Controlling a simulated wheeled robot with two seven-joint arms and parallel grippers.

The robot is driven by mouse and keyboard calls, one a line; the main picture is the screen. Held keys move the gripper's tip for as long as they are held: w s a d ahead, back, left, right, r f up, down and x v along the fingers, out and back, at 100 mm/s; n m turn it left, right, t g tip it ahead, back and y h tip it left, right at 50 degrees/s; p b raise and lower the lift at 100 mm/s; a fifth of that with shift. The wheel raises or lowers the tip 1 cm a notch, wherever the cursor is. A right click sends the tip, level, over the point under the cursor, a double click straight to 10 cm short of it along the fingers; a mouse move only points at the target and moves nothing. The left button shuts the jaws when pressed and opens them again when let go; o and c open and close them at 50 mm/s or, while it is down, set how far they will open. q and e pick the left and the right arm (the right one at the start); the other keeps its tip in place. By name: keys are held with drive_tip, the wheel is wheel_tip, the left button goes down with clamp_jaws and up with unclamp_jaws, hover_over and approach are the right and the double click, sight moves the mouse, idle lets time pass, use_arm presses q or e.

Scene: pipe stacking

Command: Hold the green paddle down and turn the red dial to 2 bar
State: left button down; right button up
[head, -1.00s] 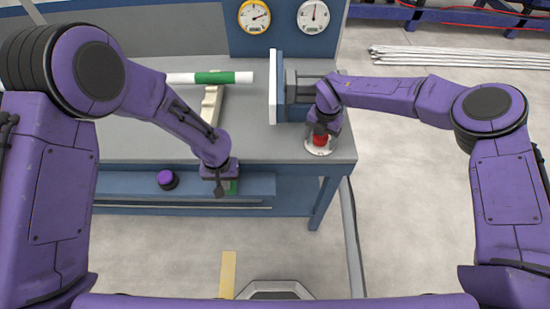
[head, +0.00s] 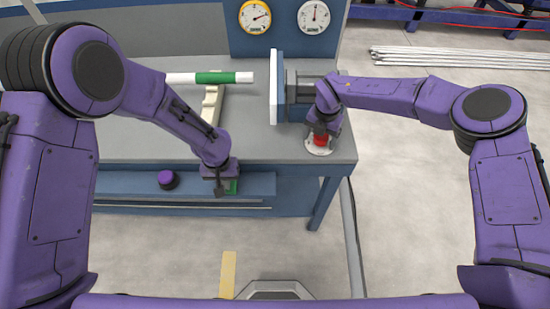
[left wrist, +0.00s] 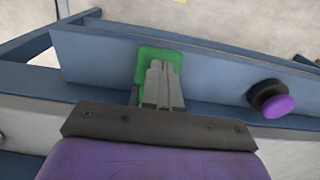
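The green paddle (head: 233,187) is on the front of the blue bench, mostly behind my left gripper (head: 220,191). In the left wrist view the green paddle (left wrist: 173,53) shows above and beside the grey fingers of my left gripper (left wrist: 159,68). Those fingers are together and lie against or just in front of the paddle; exact contact is unclear. The red dial (head: 320,140) sits on a round white scale plate (head: 319,151) at the bench's right front corner. My right gripper (head: 320,130) is down at the dial and partly hides it; its finger opening is unclear.
Two gauges stand at the back: a yellow-rimmed one (head: 255,17) and a white one (head: 314,17); their numbers are too small to read. A white and green pipe (head: 210,77) lies left of a clamp-like block (head: 276,88). A purple knob (head: 167,179) is left of the paddle.

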drive_tip(key=shift+s+d+f, duration=0.15)
drive_tip(key=shift+s+f, duration=0.25)
drive_tip(key=shift+f, duration=0.15)
drive_tip(key=shift+r, duration=0.15)
drive_tip(key=shift+w+d+r, duration=0.1)
drive_tip(key=shift+r, duration=0.2)
drive_tip(key=shift+w+r, duration=0.25)
drive_tip(key=shift+r, duration=0.25)
drive_tip(key=c, duration=1)
drive_tip(key=shift+o, duration=0.3)
